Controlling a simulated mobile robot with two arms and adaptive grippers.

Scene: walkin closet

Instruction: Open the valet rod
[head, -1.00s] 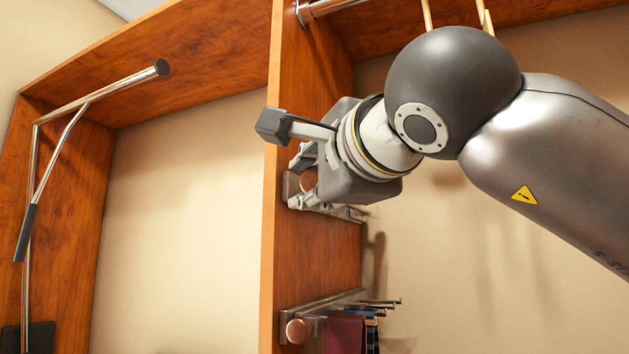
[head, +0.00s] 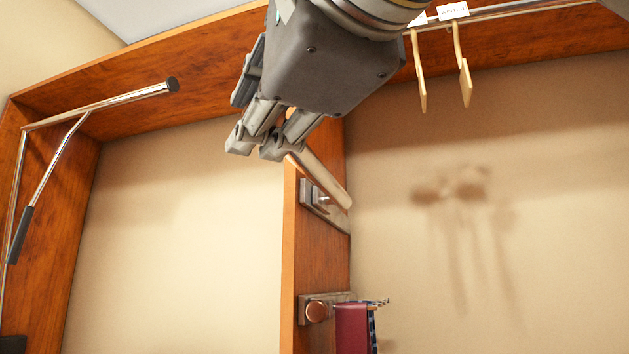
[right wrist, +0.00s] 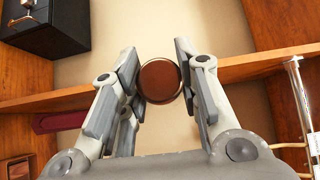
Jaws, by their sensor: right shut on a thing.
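The valet rod (head: 322,180) is a pale metal bar on a bracket (head: 322,203) on the wooden divider panel. It runs from the bracket up and left to my right gripper (head: 262,146), whose fingers hide its front end. In the right wrist view, the round brown knob (right wrist: 160,81) sits between my right gripper's two fingers (right wrist: 161,84), which are shut on it. My left gripper is not in view.
A tie rack (head: 337,298) with a copper knob and dark red and blue ties is below on the same panel. Wooden hangers (head: 420,75) hang on a rail at upper right. A chrome pull-down rail (head: 110,103) is at left.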

